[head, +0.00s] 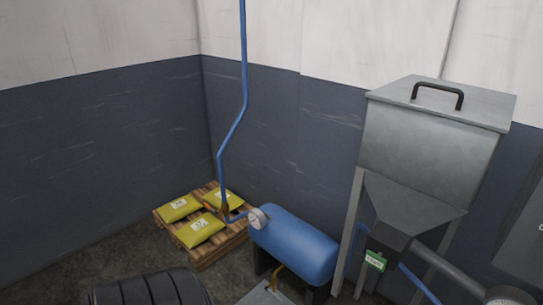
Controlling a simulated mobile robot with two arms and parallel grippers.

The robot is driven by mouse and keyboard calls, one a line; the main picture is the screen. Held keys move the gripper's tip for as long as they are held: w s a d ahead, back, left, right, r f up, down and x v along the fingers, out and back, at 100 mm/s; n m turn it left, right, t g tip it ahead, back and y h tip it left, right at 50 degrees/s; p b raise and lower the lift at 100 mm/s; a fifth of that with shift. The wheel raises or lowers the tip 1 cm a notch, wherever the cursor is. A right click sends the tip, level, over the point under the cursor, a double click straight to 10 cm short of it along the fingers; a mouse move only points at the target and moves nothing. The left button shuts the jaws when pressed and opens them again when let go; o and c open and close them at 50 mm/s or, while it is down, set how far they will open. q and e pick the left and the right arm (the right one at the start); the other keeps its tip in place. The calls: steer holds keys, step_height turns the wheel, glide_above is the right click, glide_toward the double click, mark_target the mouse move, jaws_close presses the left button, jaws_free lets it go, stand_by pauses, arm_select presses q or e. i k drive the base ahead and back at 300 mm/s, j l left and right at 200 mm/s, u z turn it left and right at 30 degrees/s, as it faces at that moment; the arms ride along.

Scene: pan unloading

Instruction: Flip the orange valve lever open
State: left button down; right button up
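A small orange piece (208,206), which looks like the valve lever, sits beside the lower end of the blue pipe (220,165). It points left from the pipe, over the yellow bags on the pallet. It is too small to tell its exact angle or whether the valve is open. A brownish valve body (226,210) shows on the pipe by it. The pipe bends there toward a round gauge (258,218) at the end of a blue tank (295,244). Neither of my grippers is in view.
A wooden pallet (212,259) with yellow bags (201,229) stands in the corner behind the pipe. A grey metal hopper (425,140) on legs stands right of the tank, with a green tag (375,261). A black ribbed shape (150,290) fills the bottom left edge.

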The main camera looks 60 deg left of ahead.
mark_target(216, 213)
steer(key=j+u, duration=0.1)
steer(key=u, duration=1.8)
steer(key=i+u, duration=0.25)
steer(key=i, duration=0.45)
steer(key=i+u, duration=0.25)
steer(key=i, duration=0.45)
